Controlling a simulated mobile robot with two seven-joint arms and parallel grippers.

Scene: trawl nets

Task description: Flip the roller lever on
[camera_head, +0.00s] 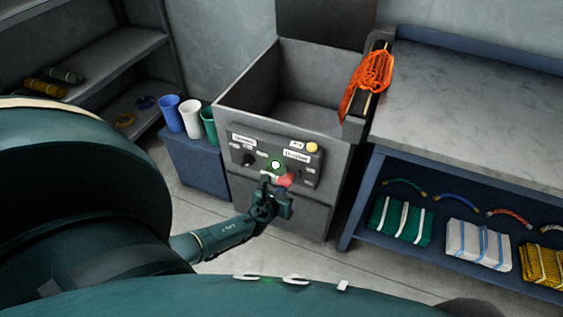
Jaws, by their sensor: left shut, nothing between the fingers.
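A control panel (246,170) is on the front of a grey open bin (245,100). It has white labels too small to read surely, a dark knob (248,159) on the left and a yellow button (312,147) at the upper right. A green light (275,165) shows near its middle. A red lever handle (285,180) sits low on the panel. My left gripper (270,184) is shut and empty, right at the red handle; whether it touches is unclear. My right gripper is not in view.
An orange net (369,76) hangs over a roller at the bin's right edge. A workbench (465,90) with folded nets below stands to the right. Blue, white and green cups (191,117) stand on a blue box at the left.

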